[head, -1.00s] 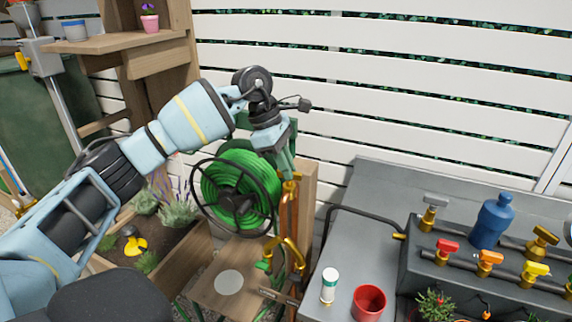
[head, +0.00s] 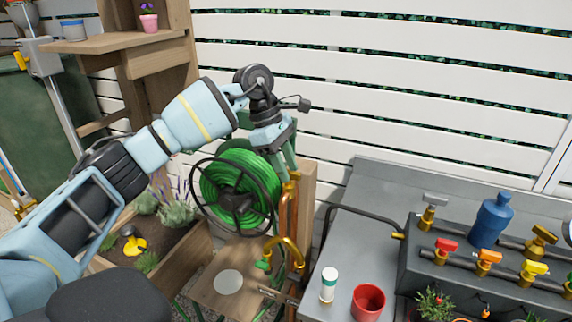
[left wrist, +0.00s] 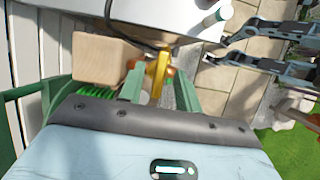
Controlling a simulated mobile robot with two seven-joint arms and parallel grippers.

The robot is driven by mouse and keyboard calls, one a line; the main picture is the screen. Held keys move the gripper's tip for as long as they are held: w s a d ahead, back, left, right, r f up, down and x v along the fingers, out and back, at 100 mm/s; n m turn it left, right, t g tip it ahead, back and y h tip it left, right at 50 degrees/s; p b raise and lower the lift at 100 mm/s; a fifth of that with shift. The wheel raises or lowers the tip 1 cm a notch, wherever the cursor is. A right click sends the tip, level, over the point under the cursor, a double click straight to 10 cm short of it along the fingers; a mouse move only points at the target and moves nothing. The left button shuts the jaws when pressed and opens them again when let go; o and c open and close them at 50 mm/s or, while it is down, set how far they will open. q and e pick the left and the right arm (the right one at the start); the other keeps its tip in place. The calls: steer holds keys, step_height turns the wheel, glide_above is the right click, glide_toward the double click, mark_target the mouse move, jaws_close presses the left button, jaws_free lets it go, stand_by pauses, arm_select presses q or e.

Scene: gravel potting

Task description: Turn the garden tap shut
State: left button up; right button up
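The garden tap has a brass body and a curved spout (head: 287,243) on a copper pipe (head: 290,212) beside a wooden post. Its yellow handle (left wrist: 158,72) shows in the left wrist view. My left gripper (head: 291,172) points down at the top of the pipe. In the left wrist view its two green fingers (left wrist: 159,88) stand apart, one on each side of the handle. Gaps show there, but I cannot tell whether either finger touches it. My right gripper (left wrist: 216,50) shows at the upper right of that view, its fingers apart and empty.
A green hose reel (head: 238,188) is close behind and left of my left gripper. The grey bench (head: 352,232) at right holds a white bottle (head: 329,284), a red pot (head: 368,302), a blue bottle (head: 491,221) and coloured valves. A slatted fence stands behind.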

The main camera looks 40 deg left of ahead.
arm_select(q)
steer(key=v, duration=0.7)
steer(key=shift+a+r, duration=0.2)
steer(key=shift+r, duration=0.2)
arm_select(e)
steer(key=shift+s+f, duration=0.15)
steer(key=shift+s, duration=0.2)
steer(key=shift+w, duration=0.1)
steer(key=shift+w, duration=0.1)
